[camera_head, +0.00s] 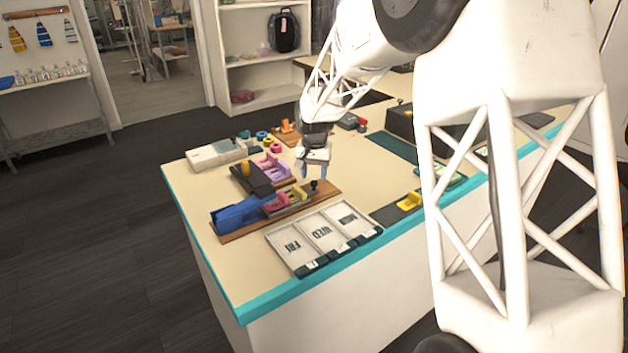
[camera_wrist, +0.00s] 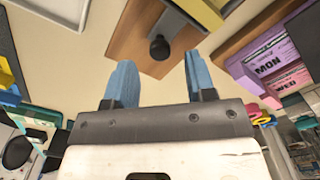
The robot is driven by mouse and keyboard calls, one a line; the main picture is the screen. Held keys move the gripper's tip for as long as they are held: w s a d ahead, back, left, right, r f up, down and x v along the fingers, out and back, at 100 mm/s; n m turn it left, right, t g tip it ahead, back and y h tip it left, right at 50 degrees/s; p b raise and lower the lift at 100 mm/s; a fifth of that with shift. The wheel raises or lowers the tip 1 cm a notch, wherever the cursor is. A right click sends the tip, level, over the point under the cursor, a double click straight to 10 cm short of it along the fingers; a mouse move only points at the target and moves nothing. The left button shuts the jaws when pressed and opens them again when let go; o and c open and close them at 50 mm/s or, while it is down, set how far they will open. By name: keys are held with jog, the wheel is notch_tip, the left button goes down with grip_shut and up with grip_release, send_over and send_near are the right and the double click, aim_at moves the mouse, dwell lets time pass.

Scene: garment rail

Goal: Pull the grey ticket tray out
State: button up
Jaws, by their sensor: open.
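Three pale grey trays lettered FRI (camera_head: 291,250), WED and MON lie side by side at the table's front edge; I cannot tell if one is the ticket tray. A wooden board (camera_head: 234,236) behind them bears a blue piece (camera_head: 238,214), pink and yellow holders and a small black knob (camera_head: 313,185) at its right end. My gripper (camera_head: 312,174) is open and empty, fingers pointing down above that end. In the wrist view, the knob (camera_wrist: 159,48) shows beyond and between the blue fingertips (camera_wrist: 158,66), with a gap to each.
Purple and pink pieces lettered MON and WED (camera_wrist: 285,78) stand at the right of the wrist view. A dark block (camera_head: 251,179), a white device (camera_head: 216,154) and a yellow piece (camera_head: 410,200) are also on the table. Bare tabletop (camera_head: 193,190) shows at the left.

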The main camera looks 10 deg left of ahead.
jog(key=shift+f, duration=1.4)
grip_shut()
